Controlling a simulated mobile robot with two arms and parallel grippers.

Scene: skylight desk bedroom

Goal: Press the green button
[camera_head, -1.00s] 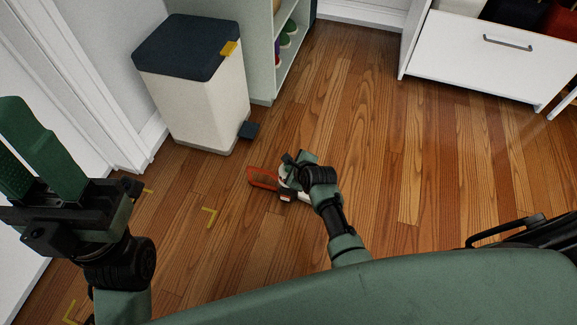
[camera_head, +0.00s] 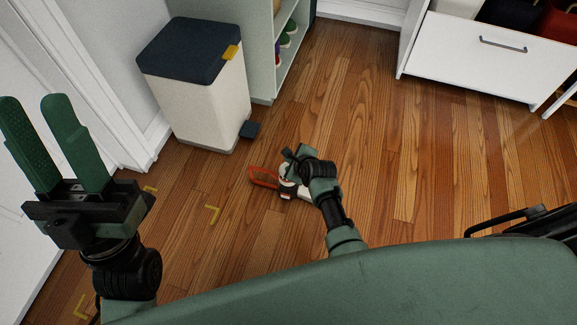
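No green button can be made out in the head view. My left gripper (camera_head: 34,100) is raised at the left, its two green fingers pointing up and clearly apart, with nothing between them. My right gripper (camera_head: 293,160) is low in the middle, seen from above over the wood floor. Its fingers are mostly hidden by its own wrist. A small white and orange object (camera_head: 263,177) with a loop-like orange end shows beside and under it. I cannot tell whether the gripper holds this object or is only in front of it.
A white bin (camera_head: 200,105) with a dark lid and pedal stands beside the pale green shelf (camera_head: 261,50). A white drawer unit (camera_head: 485,55) is at the upper right. Yellow corner marks (camera_head: 212,213) lie on the floor. The wood floor (camera_head: 370,130) between bin and drawers is clear.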

